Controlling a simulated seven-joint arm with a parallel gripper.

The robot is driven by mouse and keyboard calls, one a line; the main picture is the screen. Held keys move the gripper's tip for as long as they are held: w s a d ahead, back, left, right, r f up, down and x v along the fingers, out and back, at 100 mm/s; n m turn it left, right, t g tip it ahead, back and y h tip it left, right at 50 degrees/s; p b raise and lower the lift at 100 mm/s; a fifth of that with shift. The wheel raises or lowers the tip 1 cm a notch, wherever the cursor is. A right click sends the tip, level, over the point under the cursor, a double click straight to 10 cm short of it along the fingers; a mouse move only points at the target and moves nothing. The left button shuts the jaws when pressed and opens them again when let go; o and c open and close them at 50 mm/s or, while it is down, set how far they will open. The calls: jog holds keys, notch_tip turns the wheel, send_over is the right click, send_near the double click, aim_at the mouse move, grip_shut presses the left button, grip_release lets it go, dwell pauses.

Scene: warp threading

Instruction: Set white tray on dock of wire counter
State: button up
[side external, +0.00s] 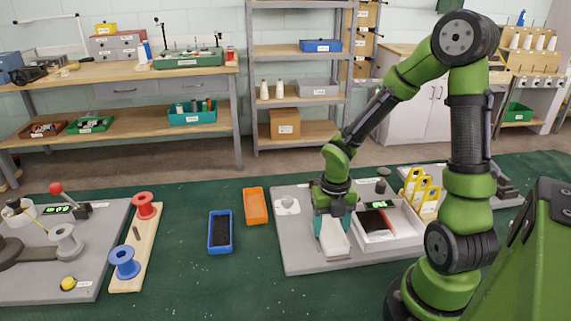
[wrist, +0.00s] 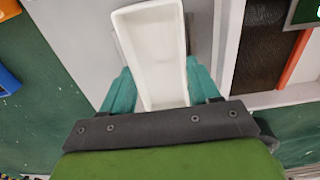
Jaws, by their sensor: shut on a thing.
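The white tray (side external: 334,240) is a long, narrow, empty open box, and it also shows in the wrist view (wrist: 155,45). My gripper (side external: 335,213) points down with its teal fingers on both long sides of the tray, shut on it. The tray is over the grey board, low; I cannot tell whether it touches. A white unit with a black panel and green display (side external: 379,204), apparently the wire counter, stands just right of my gripper. In the wrist view, a darker grey patch, perhaps the dock, shows at the tray's sides, mostly hidden.
A blue bin (side external: 220,232) and an orange bin (side external: 255,206) lie left of the grey board (side external: 300,255). Yellow-handled tools (side external: 420,187) stand in a rack at the right. A wooden spool stand (side external: 135,245) is farther left.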

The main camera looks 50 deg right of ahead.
jog(key=shift+f, duration=0.1)
jog(key=o, duration=1.2)
jog(key=shift+c, duration=0.2)
jog(key=shift+o, duration=0.2)
jog(key=shift+o, duration=0.6)
notch_tip(320, 180, up, 7)
